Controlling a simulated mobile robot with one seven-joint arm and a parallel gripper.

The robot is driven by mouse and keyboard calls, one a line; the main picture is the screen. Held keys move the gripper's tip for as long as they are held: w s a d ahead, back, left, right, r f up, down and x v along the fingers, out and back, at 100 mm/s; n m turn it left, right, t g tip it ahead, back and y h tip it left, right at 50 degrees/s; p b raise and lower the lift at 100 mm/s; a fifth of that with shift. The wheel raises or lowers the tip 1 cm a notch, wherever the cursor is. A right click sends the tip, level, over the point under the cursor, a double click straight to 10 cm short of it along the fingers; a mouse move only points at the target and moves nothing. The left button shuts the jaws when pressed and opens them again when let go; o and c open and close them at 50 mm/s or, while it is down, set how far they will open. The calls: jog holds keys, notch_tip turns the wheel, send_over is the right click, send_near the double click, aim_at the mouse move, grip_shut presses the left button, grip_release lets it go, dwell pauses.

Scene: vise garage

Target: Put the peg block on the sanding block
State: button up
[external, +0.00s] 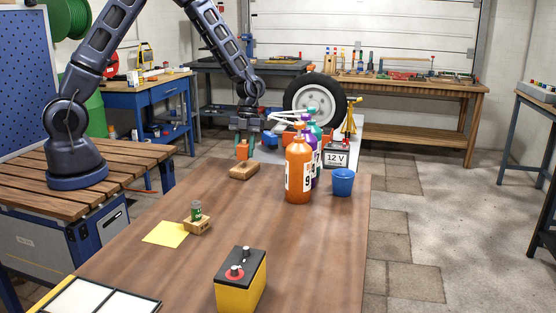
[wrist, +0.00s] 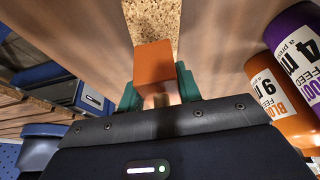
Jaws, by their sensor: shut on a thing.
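The peg block is an orange block (external: 242,151) with a pale peg end showing on its near side in the wrist view (wrist: 154,56). My gripper (external: 243,146) is shut on it, with a green finger on each side; in the wrist view the gripper (wrist: 158,88) holds it near the middle. The sanding block, a tan cork-like block (external: 244,172), lies on the brown table below the peg block. In the wrist view the sanding block (wrist: 152,18) shows beyond the peg block, which hides part of it. I cannot tell whether the two touch.
Tall orange (external: 298,172) and purple bottles stand right of the gripper, with a blue cup (external: 343,182) beside them. Nearer are a wooden holder with a green cylinder (external: 197,219), a yellow sheet (external: 166,234) and a yellow-black battery (external: 241,283). The table's middle is clear.

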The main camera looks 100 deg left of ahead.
jog(key=shift+f, duration=1.3)
jog(key=shift+f, duration=0.15)
jog(key=o, duration=1)
